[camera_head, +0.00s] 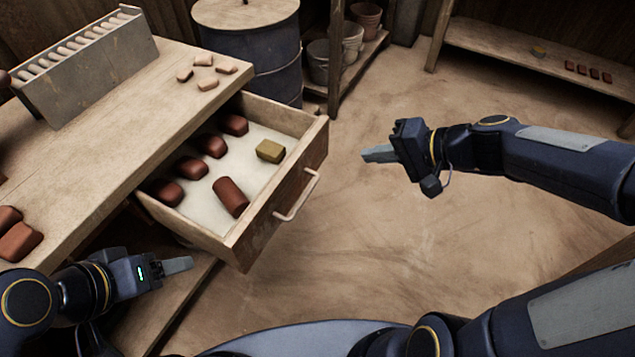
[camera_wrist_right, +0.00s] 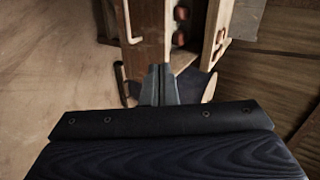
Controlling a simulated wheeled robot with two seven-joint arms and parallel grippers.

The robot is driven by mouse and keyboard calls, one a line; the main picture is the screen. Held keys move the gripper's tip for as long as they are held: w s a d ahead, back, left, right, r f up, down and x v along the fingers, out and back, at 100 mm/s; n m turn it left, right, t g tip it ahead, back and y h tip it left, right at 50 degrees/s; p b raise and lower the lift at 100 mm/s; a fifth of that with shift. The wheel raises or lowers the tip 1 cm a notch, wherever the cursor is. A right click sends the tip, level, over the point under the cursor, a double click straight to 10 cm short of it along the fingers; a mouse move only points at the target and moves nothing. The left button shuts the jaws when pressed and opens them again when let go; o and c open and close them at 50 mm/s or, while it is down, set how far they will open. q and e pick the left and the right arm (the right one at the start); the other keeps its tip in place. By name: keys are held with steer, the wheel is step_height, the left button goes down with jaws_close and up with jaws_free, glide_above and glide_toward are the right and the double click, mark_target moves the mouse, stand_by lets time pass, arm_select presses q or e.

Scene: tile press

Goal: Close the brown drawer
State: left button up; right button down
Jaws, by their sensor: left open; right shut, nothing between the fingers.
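The brown wooden drawer (camera_head: 286,203) is pulled out from the workbench. My left gripper (camera_head: 190,264) is open and empty, below the drawer's near left corner.
The workbench (camera_head: 130,120) carries a grey rack (camera_head: 95,68) of tiles, small pale pieces and dark red pieces. A blue drum (camera_head: 262,50) stands behind the drawer. Pots on a shelf and a low bench (camera_head: 540,48) are at the back. The floor right of the drawer is clear.

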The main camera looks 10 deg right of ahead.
step_height(320, 180, down, 4)
steer(key=w+m+b, duration=0.1)
steer(key=w, duration=0.1)
steer(key=b, duration=0.3)
glide_toward(304, 153)
step_height(304, 153, down, 4)
steer(key=w+a, duration=0.2)
steer(key=a, duration=0.1)
steer(key=shift+w+a+r, duration=0.15)
steer(key=shift+w+a, duration=0.1)
steer(key=shift+a, duration=0.05)
arm_select(q)
steer(key=shift+s+f, duration=0.15)
steer(key=shift+f, duration=2.6)
arm_select(e)
steer(key=shift+w+a, duration=0.3)
steer(key=shift+a, duration=0.05)
